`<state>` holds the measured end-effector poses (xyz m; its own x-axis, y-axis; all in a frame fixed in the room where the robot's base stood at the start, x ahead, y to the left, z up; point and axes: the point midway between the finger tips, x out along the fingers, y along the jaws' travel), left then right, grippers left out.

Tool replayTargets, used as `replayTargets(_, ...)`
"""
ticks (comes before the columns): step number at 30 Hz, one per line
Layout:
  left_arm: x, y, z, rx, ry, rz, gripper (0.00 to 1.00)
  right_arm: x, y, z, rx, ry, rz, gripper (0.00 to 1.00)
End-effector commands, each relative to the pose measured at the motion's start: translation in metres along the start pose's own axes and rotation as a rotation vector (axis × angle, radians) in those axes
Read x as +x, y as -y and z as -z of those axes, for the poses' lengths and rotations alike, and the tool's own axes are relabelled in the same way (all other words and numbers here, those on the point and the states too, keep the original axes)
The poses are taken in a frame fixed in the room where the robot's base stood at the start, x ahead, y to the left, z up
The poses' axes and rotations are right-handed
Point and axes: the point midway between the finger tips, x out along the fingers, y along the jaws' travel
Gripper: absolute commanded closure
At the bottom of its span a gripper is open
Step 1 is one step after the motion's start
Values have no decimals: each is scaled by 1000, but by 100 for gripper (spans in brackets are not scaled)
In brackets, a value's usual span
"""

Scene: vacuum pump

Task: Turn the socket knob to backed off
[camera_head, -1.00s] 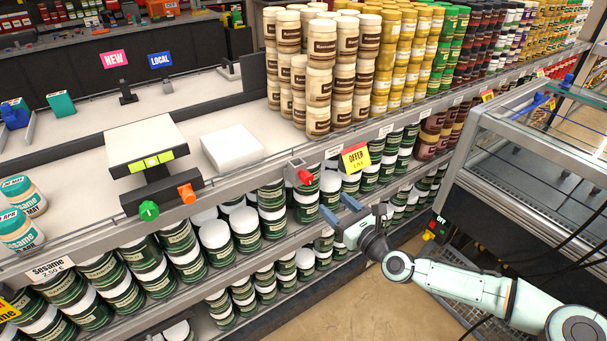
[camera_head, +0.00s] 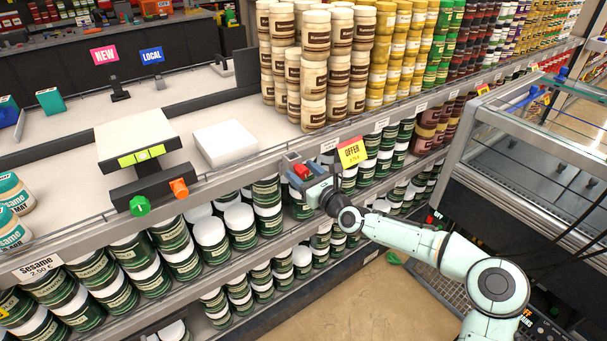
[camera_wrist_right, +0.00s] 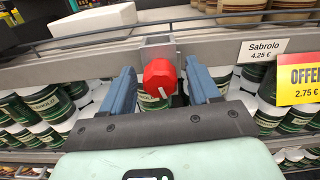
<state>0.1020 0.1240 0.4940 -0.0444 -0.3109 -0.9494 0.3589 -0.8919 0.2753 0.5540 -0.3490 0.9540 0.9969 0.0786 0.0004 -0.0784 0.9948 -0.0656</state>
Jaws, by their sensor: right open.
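The red knob (camera_head: 302,171) sits on a small grey box at the shelf's front edge. In the right wrist view the red knob (camera_wrist_right: 160,77) is faceted, with a white mark low on its face, and the grey box (camera_wrist_right: 158,48) shows behind it. My right gripper (camera_head: 300,174) is open, with its blue-grey fingers on either side of the knob. In the wrist view the right gripper's fingers (camera_wrist_right: 160,73) stand apart, with gaps between them and the knob. I cannot tell how deep the knob sits between them. My left gripper is out of view.
A scale-like device (camera_head: 137,143) with a green knob (camera_head: 140,205) and an orange knob (camera_head: 180,188) stands left along the shelf edge. A yellow offer sign (camera_head: 352,153) is close right of the gripper. Dark-green jars (camera_head: 267,195) fill the shelf below. A glass case (camera_head: 530,130) stands right.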

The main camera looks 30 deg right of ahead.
Motion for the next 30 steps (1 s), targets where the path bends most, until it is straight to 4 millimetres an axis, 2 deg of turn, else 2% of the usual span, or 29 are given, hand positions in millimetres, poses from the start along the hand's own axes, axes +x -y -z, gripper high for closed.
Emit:
replayTargets(7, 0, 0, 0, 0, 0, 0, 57, 0, 0, 0, 0, -1, 0, 39)
replayTargets(8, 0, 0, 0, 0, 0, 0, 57, 0, 0, 0, 0, -1, 0, 45)
replayTargets(12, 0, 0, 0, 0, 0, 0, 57, 0, 0, 0, 0, -1, 0, 91)
replayTargets(13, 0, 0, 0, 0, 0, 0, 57, 0, 0, 0, 0, -1, 0, 95)
replayTargets(23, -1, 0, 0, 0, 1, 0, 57, 0, 0, 0, -35, -1, 0, 95)
replayTargets(30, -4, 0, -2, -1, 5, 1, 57, 0, 0, 0, -168, -1, 0, 95)
